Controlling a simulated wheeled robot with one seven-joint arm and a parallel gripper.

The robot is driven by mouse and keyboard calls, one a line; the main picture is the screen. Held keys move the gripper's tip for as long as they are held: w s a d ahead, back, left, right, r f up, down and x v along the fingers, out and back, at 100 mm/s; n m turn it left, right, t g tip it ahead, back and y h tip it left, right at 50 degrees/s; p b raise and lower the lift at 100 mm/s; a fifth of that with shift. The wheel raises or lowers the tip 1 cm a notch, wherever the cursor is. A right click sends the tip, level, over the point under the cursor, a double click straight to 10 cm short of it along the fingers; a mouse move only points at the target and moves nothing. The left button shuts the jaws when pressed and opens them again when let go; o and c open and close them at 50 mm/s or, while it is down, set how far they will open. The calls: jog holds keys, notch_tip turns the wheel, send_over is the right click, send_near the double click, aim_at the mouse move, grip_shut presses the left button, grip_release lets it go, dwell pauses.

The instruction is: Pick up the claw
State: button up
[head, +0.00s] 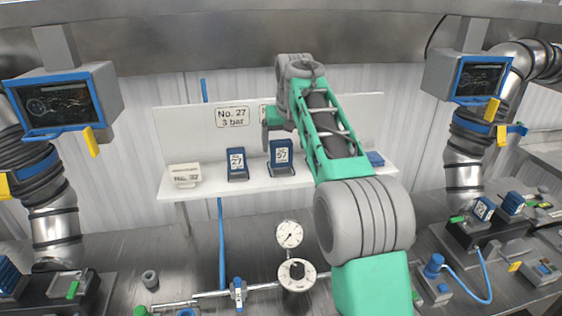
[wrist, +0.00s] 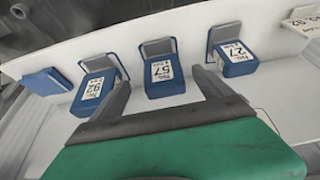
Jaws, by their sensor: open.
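I can make out no claw by that name in either view. Blue blocks with white labels stand in grey holders on a white shelf (head: 215,187): one marked 27 (head: 237,162) and one marked 57 (head: 281,155). The wrist view also shows a block marked 92 (wrist: 93,92). My gripper (wrist: 161,78) is open and empty, its fingers pointing at the shelf. The 57 block (wrist: 166,88) lies ahead between the fingertips, with no contact that I can see. My arm hides part of the shelf in the head view.
A plain blue block (wrist: 45,83) lies at the shelf's end. A white plate (head: 185,175) stands at the other end. Below are a gauge (head: 290,234), a pipe with a blue valve (head: 239,293) and a loose grey ring (head: 150,279). Screens (head: 58,102) flank the shelf.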

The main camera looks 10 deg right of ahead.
aim_at(282, 152)
jog(key=p+x, duration=0.2)
jog(key=x, duration=0.6)
jog(key=shift+w+a, duration=0.15)
jog(key=shift+w, duration=0.05)
jog(key=shift+s, duration=0.1)
grip_shut()
jog(key=shift+r, duration=0.2)
dwell(0.3)
